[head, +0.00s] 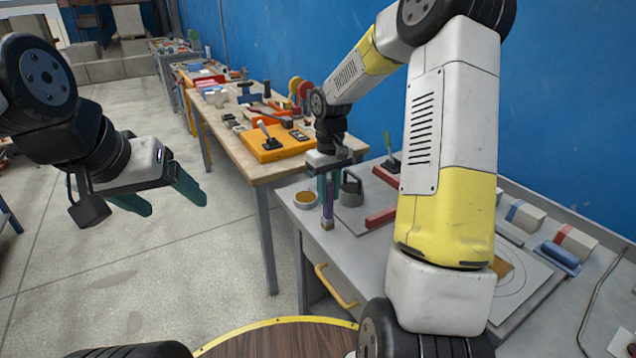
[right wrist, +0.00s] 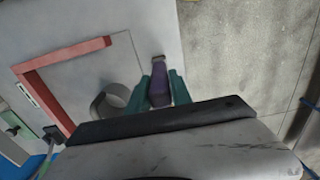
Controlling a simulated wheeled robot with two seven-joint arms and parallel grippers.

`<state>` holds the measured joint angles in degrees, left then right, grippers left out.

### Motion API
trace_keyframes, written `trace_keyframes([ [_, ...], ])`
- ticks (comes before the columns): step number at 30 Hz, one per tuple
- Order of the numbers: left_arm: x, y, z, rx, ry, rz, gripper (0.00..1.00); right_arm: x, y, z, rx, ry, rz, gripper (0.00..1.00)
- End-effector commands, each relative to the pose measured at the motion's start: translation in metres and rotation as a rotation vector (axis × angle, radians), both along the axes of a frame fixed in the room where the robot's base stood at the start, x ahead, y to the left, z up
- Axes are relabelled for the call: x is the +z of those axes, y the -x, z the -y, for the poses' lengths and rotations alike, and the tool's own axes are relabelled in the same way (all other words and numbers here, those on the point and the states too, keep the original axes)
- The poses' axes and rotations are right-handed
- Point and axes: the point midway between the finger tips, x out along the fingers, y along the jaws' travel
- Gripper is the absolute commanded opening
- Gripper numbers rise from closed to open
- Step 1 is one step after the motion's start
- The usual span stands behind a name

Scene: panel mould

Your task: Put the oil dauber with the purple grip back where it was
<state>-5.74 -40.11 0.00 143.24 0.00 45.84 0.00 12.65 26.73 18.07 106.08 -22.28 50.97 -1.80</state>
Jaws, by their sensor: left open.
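The oil dauber with the purple grip (head: 329,190) is between the teal fingers of my right gripper (head: 328,182), which is shut on it. It hangs upright with its brown tip down, over the left part of the grey bench. In the right wrist view the purple grip (right wrist: 160,90) sits between both fingertips (right wrist: 160,88). I cannot tell whether the tip touches the bench. A round dish of amber oil (head: 305,199) is just left of the dauber, and a grey metal cup (head: 351,188) just right. My left gripper (head: 164,195) is open and empty over the floor.
A red angled frame (head: 381,217) lies right of the cup; it also shows in the right wrist view (right wrist: 62,68). A green-handled tool (head: 388,146) stands behind. Blocks (head: 525,216) and a blue-handled tool (head: 560,257) lie at right. A wooden table (head: 240,150) stands beyond.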

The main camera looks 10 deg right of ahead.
Motion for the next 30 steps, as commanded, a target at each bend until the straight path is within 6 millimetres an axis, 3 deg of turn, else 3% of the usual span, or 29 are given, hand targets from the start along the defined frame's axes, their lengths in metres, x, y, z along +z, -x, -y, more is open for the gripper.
trace_keyframes([
  [3,0.0,0.0,0.0,0.0,0.0,0.0,0.74,0.0,0.0,0.0,0.0,0.0,0.0,0.45],
  [14,0.0,0.0,0.0,0.0,0.0,0.0,0.74,0.005,0.0,0.0,-0.001,0.0,0.002,0.45],
  [17,0.0,0.0,0.0,0.0,0.0,0.0,0.74,0.017,-0.001,0.001,0.0,0.002,0.004,0.45],
  [30,0.0,0.0,0.0,0.0,0.0,0.0,0.74,0.105,0.0,0.0,0.0,0.0,0.003,0.45],
])
